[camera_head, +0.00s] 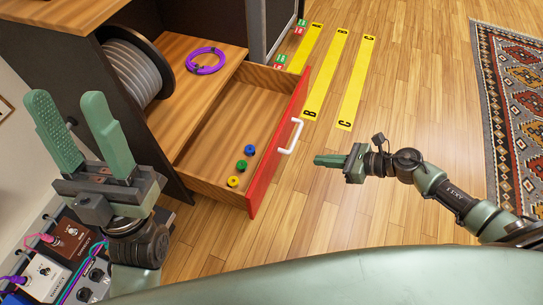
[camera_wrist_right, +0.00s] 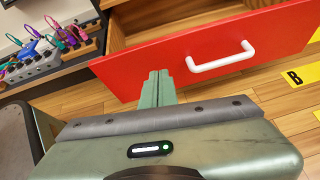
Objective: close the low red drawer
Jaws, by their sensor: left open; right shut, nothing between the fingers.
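The low red drawer (camera_head: 276,150) is pulled open from the wooden cabinet, with a white handle (camera_head: 290,136) on its red front. Inside lie a blue ring (camera_head: 250,150), a green ring (camera_head: 241,165) and a yellow ring (camera_head: 233,181). My right gripper (camera_head: 318,160) is shut and empty, just to the right of the drawer front and apart from the handle. In the right wrist view its shut fingers (camera_wrist_right: 158,82) point toward the red front (camera_wrist_right: 200,55), left of the handle (camera_wrist_right: 222,58). My left gripper (camera_head: 68,105) is open and empty, raised at the left.
A purple cable coil (camera_head: 205,60) lies on the wooden shelf above the drawer, beside a grey cable reel (camera_head: 133,68). Effects pedals (camera_head: 45,275) stand at the lower left. Yellow lettered strips (camera_head: 355,85) and a patterned rug (camera_head: 515,90) lie on the otherwise clear wooden floor.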

